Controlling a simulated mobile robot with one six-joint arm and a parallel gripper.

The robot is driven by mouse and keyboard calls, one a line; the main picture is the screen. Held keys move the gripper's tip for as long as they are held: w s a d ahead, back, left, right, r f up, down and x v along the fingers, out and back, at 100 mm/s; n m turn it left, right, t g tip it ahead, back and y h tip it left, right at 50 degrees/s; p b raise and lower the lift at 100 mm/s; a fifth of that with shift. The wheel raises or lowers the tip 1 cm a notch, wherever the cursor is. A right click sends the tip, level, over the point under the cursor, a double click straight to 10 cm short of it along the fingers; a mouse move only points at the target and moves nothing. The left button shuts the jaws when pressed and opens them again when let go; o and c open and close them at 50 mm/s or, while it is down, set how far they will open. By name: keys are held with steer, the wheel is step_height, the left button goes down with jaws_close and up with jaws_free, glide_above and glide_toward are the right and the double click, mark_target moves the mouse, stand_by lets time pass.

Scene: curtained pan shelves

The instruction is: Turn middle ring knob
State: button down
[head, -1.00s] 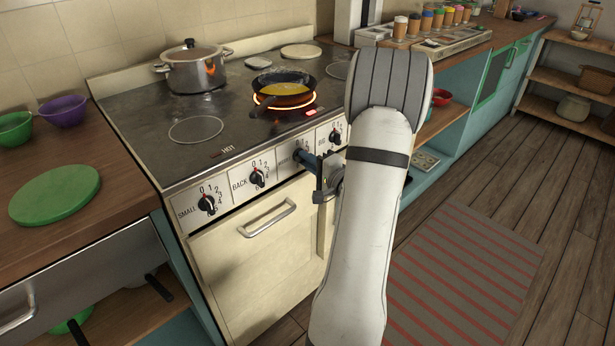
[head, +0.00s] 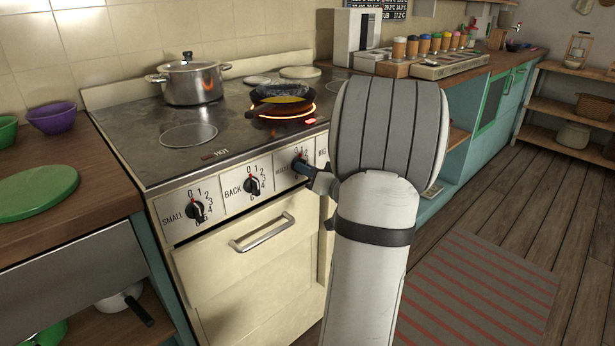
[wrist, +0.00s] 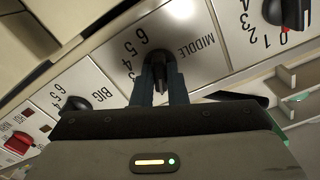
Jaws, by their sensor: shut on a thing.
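The middle ring knob (wrist: 158,66) is black, on the panel marked MIDDLE, and sits between my two dark blue fingers in the wrist view. My gripper (wrist: 157,78) is shut on it. Some of the scale around it shows; I cannot tell which number it points to. In the head view my gripper (head: 303,168) reaches the third dial of the cream stove (head: 215,255) and hides much of it. A black pan (head: 284,104) with something yellow sits on a glowing orange ring (head: 285,115).
The small knob (head: 197,211) and back knob (head: 252,186) are left of my gripper; the big knob (wrist: 77,102) shows in the wrist view. A steel pot (head: 190,82) stands at the back left. An oven handle (head: 262,233) juts out below the panel.

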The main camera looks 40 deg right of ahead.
steer(key=n+b, duration=0.1)
steer(key=n, duration=0.1)
steer(key=shift+r+n+b, duration=0.1)
steer(key=shift+n+b, duration=0.2)
steer(key=shift+f+n+b, duration=0.2)
steer(key=shift+n+b, duration=0.6)
steer(key=shift+b, duration=0.3)
steer(key=c, duration=1.9)
jaws_free()
steer(key=shift+r+n, duration=0.1)
steer(key=shift+n, duration=0.3)
steer(key=shift+o, duration=0.8)
steer(key=shift+r, duration=0.15)
steer(key=o, duration=0.3)
steer(key=shift+w+a, duration=0.1)
steer(key=shift+o, duration=0.2)
steer(key=shift+s, duration=0.2)
